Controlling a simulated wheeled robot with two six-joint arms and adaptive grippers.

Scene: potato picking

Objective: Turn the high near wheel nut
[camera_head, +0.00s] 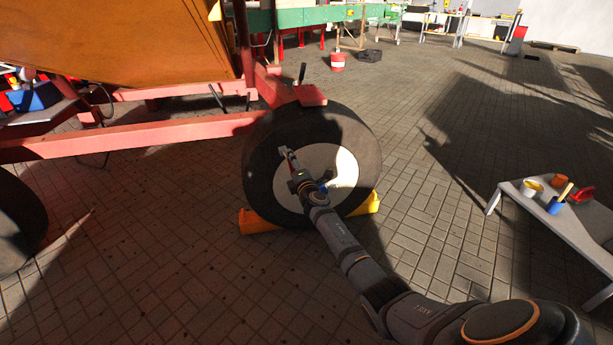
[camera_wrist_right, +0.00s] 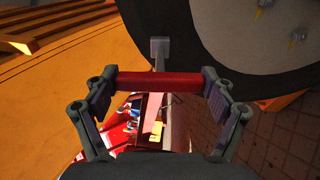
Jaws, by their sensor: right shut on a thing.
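The wheel, with a dark tyre (camera_head: 262,170) and a pale hub disc (camera_head: 335,165), stands under the trailer. In the right wrist view, part of the wheel's face shows at upper right with small yellow-marked wheel nuts (camera_wrist_right: 297,37). My right gripper (camera_head: 293,168) is in front of the left part of the disc. In the right wrist view it is shut on the red handle (camera_wrist_right: 160,85) of a tool. A grey shaft with a square head (camera_wrist_right: 160,47) extends from the handle beside the tyre. I cannot tell whether the head touches a nut. The left gripper is out of view.
Yellow chocks (camera_head: 258,222) sit at the tyre's foot. The red trailer frame (camera_head: 150,135) and orange hopper (camera_head: 120,45) are at left. A grey bench (camera_head: 565,225) with cups and small tools stands at right. Open paving lies between the wheel and the bench.

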